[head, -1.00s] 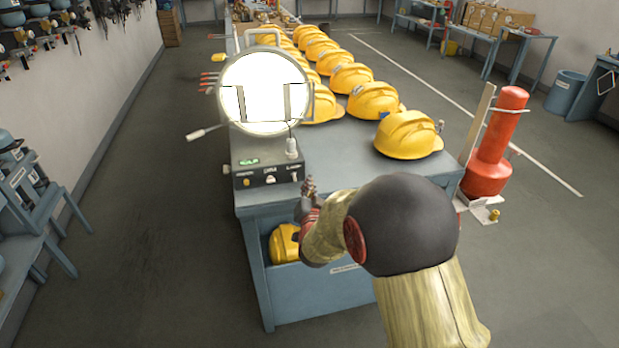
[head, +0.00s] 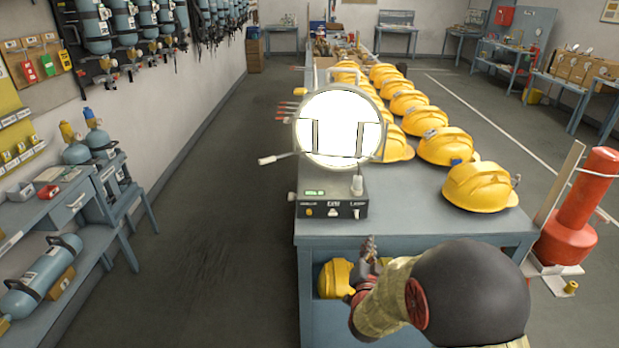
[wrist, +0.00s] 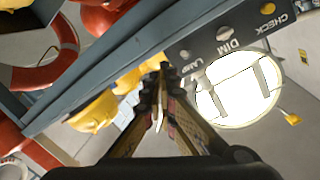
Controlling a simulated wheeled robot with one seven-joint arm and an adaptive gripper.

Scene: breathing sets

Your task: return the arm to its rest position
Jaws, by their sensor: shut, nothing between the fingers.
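My gripper (head: 369,246) is at the near edge of the blue-grey bench (head: 420,230), low in the head view. My arm reaches up to it from the lower right. In the wrist view the gripper (wrist: 163,72) shows its fingers together with nothing between them. A round lit lamp (head: 339,125) on a control box (head: 331,205) stands on the bench just beyond the gripper. The lamp also shows in the wrist view (wrist: 238,95), right of the fingers.
Yellow helmets (head: 480,187) line the bench top in rows. Another helmet (head: 335,278) is in the bench's lower opening beside the gripper. A red cylinder (head: 582,205) stands at the bench's right. A side bench with cylinders (head: 40,272) is at left. The floor between is clear.

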